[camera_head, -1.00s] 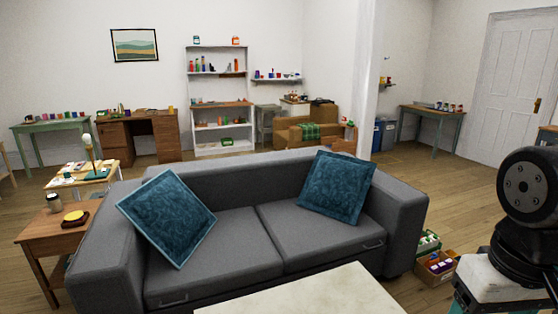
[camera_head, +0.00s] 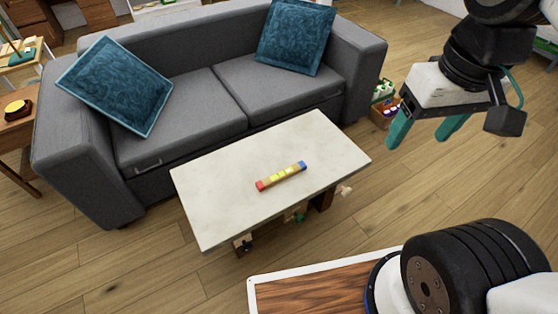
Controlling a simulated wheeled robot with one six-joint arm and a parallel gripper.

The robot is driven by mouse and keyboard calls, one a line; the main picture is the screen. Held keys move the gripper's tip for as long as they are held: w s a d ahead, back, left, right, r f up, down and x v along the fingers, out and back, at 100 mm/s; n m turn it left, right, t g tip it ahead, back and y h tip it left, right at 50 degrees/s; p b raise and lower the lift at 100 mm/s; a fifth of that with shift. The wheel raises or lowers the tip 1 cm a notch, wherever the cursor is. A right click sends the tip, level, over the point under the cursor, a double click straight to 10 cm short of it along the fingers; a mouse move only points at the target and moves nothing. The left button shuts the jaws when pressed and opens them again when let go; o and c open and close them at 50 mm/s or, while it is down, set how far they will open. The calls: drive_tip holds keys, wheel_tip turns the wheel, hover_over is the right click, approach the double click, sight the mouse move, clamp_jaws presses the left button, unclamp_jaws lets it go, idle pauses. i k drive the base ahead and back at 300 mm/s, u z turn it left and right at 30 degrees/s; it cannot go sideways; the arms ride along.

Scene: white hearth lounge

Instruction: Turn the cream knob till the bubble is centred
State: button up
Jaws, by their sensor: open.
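A spirit level (camera_head: 281,176) with a red left end, a blue right end and a yellow middle lies on the pale tabletop (camera_head: 215,205). Its bubble is too small to make out. A cream knob (camera_head: 345,190) shows just below the table's right front edge. A green knob (camera_head: 299,217) sits below the front edge near the middle, and a dark knob (camera_head: 243,243) shows near the left front corner. My gripper (camera_head: 424,138) hangs at the upper right, beyond the table's right end. Its teal fingers are apart and empty, clear of the cream knob.
A grey sofa (camera_head: 205,110) with blue cushions (camera_head: 116,86) stands right behind the table. A crate (camera_head: 385,112) of items is on the floor by the sofa's right end. A side table (camera_head: 15,135) stands at the left. The floor right of the table is open.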

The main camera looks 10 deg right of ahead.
sight(346, 192)
drive_tip(key=u, duration=0.05)
drive_tip(key=k, duration=0.5)
drive_tip(key=z, duration=2.4)
drive_tip(key=i, duration=1.7)
drive_tip(key=u, duration=2.5)
